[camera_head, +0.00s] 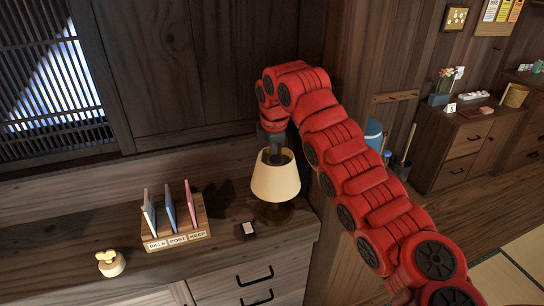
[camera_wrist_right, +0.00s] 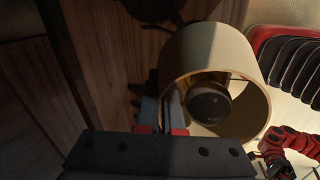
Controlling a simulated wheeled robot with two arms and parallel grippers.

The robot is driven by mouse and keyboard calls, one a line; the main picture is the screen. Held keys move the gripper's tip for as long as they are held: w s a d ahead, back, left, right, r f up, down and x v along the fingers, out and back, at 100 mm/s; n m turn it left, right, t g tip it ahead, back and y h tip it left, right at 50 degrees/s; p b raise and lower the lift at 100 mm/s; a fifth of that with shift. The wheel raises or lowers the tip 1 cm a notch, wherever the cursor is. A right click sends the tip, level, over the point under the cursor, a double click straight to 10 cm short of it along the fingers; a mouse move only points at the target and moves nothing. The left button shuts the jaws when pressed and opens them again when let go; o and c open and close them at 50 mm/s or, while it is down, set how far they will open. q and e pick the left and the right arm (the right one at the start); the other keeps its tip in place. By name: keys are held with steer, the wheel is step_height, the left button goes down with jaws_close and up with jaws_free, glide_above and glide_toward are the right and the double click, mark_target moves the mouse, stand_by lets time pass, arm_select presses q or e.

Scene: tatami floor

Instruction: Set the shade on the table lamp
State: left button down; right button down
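The cream lampshade (camera_head: 275,184) is upright over the dark round base of the table lamp (camera_head: 272,213), at the right end of the cabinet top. I cannot tell whether it rests on the lamp. My right gripper (camera_head: 274,157) points down at the shade's top opening. In the right wrist view, the two close-set fingers (camera_wrist_right: 163,108) are at the rim of the shade (camera_wrist_right: 215,48) and appear closed on it. A dark round part (camera_wrist_right: 208,103) shows inside the shade. What seems to be my left gripper (camera_wrist_right: 274,160) is small and dark at the lower right.
A wooden letter rack (camera_head: 176,238) with several upright cards stands left of the lamp. A cream ornament (camera_head: 110,263) is farther left. The wooden wall is close behind.

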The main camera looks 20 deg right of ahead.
stand_by(0.3)
steer(key=c, duration=1.1)
jaws_free()
steer(key=o, duration=0.5)
steer(key=shift+f, duration=0.15)
steer(key=shift+c, duration=0.2)
steer(key=shift+w+r+p, duration=0.15)
steer(key=shift+r+p, duration=0.3)
steer(key=shift+r, duration=0.3)
steer(key=shift+w+p+v, duration=0.15)
steer(key=shift+p+v, duration=0.15)
steer(key=shift+v, duration=0.35)
steer(key=shift+w+p+v, duration=0.15)
steer(key=shift+p+v, duration=0.15)
steer(key=shift+v, duration=0.3)
steer(key=shift+p+v, duration=0.5)
steer(key=shift+v, duration=0.7)
steer(key=shift+w, duration=0.1)
